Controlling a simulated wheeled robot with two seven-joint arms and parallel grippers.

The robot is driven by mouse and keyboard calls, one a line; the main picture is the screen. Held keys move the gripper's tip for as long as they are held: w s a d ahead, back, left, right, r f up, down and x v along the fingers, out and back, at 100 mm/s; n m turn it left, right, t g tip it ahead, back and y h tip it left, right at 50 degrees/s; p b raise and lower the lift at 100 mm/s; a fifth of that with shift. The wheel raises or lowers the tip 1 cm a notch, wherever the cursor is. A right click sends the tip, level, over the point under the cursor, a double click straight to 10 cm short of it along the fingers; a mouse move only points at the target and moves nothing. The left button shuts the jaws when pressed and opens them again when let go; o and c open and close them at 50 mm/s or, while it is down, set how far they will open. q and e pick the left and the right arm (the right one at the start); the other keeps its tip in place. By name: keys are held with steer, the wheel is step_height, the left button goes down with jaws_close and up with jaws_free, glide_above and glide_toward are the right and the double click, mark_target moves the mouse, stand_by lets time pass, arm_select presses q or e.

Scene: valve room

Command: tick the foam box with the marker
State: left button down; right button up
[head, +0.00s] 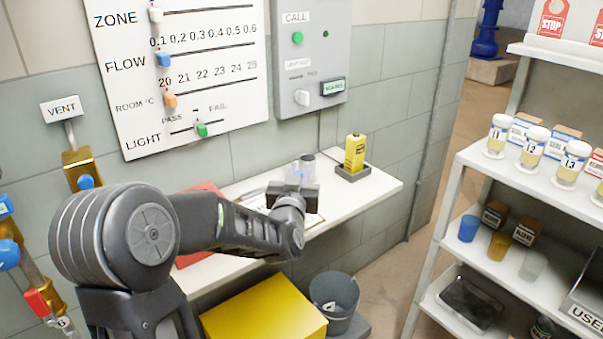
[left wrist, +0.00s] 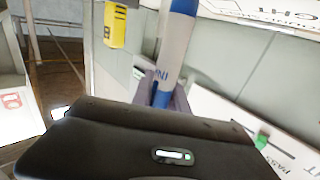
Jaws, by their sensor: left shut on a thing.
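My left gripper (head: 291,188) is over the white wall shelf, its arm covering much of the shelf. In the left wrist view its fingers (left wrist: 162,92) are shut on a pale grey marker with blue parts (left wrist: 174,45). Partly legible lettering shows on its lower blue part. In the head view a small grey upright shape stands at the gripper; I cannot tell whether it is the marker. A white sheet with a brown edge (head: 313,221) shows partly beside the gripper. The foam box cannot be made out; my gripper and arm hide much of the sheet. My right gripper is out of view.
A yellow device (head: 354,153) stands in a dark holder at the shelf's right end (head: 385,186). A red object (head: 205,188) lies behind my arm. Below are a yellow box (head: 265,312) and a grey bin (head: 335,299). A slider board (head: 190,65) hangs above.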

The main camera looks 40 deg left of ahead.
arm_select(q)
steer(key=shift+w+d+f, duration=0.1)
steer(key=shift+d+f, duration=0.05)
steer(key=shift+w+d, duration=0.3)
steer(key=shift+d, duration=0.2)
stand_by(0.4)
steer(key=shift+s, duration=0.15)
steer(key=shift+s, duration=0.4)
stand_by(0.3)
step_height(320, 180, up, 8)
steer(key=p, duration=0.5)
stand_by(0.4)
